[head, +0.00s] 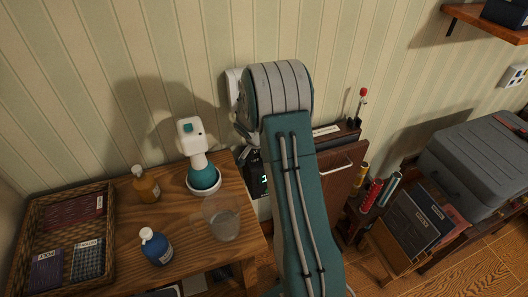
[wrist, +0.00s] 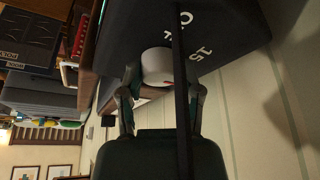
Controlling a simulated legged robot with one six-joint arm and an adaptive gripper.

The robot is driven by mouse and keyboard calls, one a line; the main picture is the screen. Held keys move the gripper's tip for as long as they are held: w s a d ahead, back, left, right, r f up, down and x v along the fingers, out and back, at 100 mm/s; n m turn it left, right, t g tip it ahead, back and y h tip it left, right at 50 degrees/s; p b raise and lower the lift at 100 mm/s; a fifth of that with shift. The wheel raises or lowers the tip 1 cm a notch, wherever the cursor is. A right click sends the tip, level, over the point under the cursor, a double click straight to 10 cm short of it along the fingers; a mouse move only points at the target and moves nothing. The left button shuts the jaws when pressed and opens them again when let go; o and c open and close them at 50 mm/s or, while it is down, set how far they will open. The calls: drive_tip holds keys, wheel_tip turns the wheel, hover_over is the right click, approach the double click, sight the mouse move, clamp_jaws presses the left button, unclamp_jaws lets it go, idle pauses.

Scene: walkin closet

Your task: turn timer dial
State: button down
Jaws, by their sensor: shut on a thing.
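The timer is a dark box (wrist: 225,22) with white numbers, one reading 15, in the upper part of the wrist view. Its round white dial (wrist: 157,64) has a small red mark near its lower edge. My gripper (wrist: 160,88) is shut on the dial, one finger at each side of it. A dark bar crosses the view in front of the dial and hides part of it. In the head view my own arm hides the dial and most of my gripper.
A wooden table (head: 190,232) at left holds a wicker tray (head: 108,240), an amber bottle (head: 146,186), a blue bottle (head: 155,247), a clear cup (head: 222,222) and a teal-and-white item (head: 203,176). A striped wall (head: 120,70) stands close behind. A grey case (head: 470,160) lies at right.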

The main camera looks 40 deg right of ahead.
drive_tip(key=shift+a+f, duration=0.1)
drive_tip(key=shift+f, duration=0.05)
drive_tip(key=shift+c, duration=1.3)
unclamp_jaws()
drive_tip(key=v, duration=1.2)
